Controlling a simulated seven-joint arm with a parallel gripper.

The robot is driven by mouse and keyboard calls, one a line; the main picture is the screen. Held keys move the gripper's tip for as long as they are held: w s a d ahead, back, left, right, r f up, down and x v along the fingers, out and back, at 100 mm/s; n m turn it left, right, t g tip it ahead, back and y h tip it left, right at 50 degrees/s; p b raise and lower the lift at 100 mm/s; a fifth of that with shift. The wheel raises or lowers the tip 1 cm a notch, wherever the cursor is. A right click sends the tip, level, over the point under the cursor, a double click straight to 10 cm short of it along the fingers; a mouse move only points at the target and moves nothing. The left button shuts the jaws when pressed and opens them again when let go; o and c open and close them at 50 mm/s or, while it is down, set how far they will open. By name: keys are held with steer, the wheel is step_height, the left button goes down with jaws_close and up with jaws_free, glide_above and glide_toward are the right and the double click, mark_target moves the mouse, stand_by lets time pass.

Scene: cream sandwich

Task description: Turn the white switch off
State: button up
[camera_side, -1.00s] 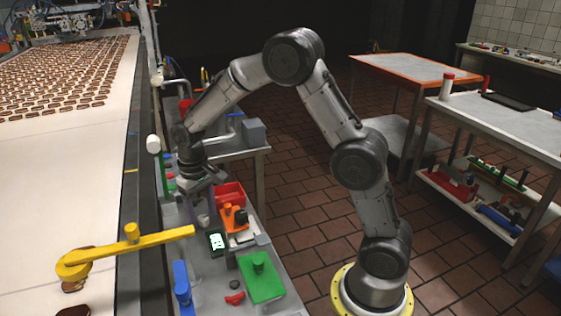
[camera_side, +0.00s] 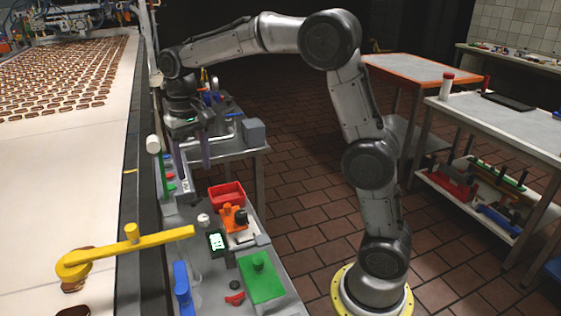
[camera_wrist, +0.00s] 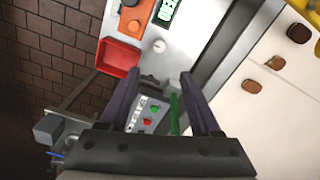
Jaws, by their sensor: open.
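A small white knob (camera_side: 203,220), which I take to be the white switch, sits on the grey bench beside the red bin in the side view. It also shows in the wrist view (camera_wrist: 159,46), just beyond my fingertips. I cannot tell which way it is set. My gripper (camera_side: 196,160) is open and empty, above the bench and farther back than the knob. In the wrist view my gripper's two dark fingers (camera_wrist: 160,76) stand wide apart with nothing between them.
A red bin (camera_side: 227,194), an orange device (camera_side: 232,217), a black box with a lit screen (camera_side: 217,242) and a green block (camera_side: 261,280) crowd the bench. A panel with green and red buttons (camera_wrist: 137,116) lies below my fingers. The conveyor (camera_side: 65,180) runs along the left.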

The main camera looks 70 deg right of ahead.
steer(key=s+a+r+n+t, duration=0.1)
steer(key=s+r+t, duration=0.1)
steer(key=s+r, duration=0.35)
steer(key=s+a+r+t, duration=0.1)
steer(key=s+r, duration=0.2)
steer(key=s, duration=0.6)
steer(key=s+f+n+t, duration=0.1)
steer(key=s+f, duration=0.1)
steer(key=s, duration=0.5)
steer(key=shift+f+n+t, duration=0.15)
steer(key=shift+n+t, duration=0.15)
steer(key=shift+t, duration=0.1)
steer(key=shift+s, duration=0.1)
steer(key=s+f+n, duration=0.2)
steer(key=s+f, duration=0.2)
steer(key=f, duration=0.2)
steer(key=shift+s+n+t, duration=0.2)
steer(key=shift+n+t, duration=0.1)
steer(key=shift+r, duration=0.1)
